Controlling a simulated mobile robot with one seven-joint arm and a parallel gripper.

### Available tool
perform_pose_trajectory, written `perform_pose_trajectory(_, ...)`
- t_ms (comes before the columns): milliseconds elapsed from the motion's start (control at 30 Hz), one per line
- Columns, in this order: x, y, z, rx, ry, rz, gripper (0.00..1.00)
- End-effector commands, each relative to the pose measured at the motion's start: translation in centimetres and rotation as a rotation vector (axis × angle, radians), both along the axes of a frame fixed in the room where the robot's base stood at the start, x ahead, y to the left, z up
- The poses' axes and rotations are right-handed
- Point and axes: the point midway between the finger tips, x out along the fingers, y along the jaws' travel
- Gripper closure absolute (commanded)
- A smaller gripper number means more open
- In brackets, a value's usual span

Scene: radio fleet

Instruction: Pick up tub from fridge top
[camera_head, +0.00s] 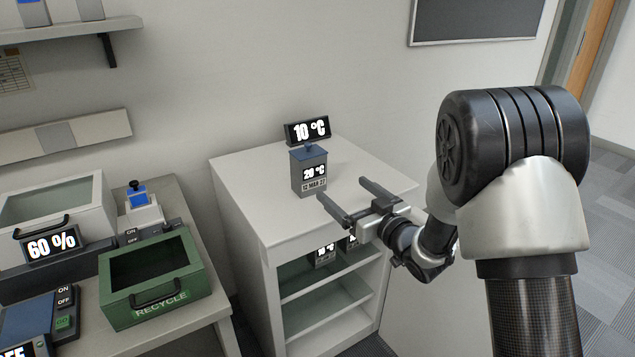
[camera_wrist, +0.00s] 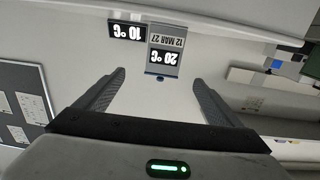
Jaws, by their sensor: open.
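The tub (camera_head: 309,173) is a grey box with a blue lid, standing upright on the white fridge top (camera_head: 250,197). Its front reads 20 °C and 12 MAR 27. In the wrist view the tub (camera_wrist: 165,52) appears upside down, ahead of my fingers. My gripper (camera_head: 346,202) is open and empty, just in front of and to the right of the tub, apart from it. In the wrist view my gripper's fingers (camera_wrist: 158,85) are spread wide, with the tub beyond the gap between them.
A 10 °C display (camera_head: 307,130) stands behind the tub. The fridge's open shelves (camera_head: 322,290) hold further labelled tubs. To the left, a bench carries a green RECYCLE bin (camera_head: 155,280) and a 60 % device (camera_head: 52,244).

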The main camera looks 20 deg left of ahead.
Motion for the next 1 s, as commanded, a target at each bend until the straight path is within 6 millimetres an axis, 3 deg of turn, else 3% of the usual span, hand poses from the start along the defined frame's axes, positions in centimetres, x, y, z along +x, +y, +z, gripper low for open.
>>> perform_pose_trajectory(167,1.1,2.3,-0.5,0.014,-0.008,0.023,0.12)
perform_pose_trajectory(500,5.9,7.8,-0.5,0.013,-0.008,0.020,0.12)
perform_pose_trajectory(867,8.0,10.3,-0.4,0.013,-0.007,0.019,0.12)
perform_pose_trajectory(1000,9.3,12.1,-0.2,0.012,-0.009,0.019,0.12)
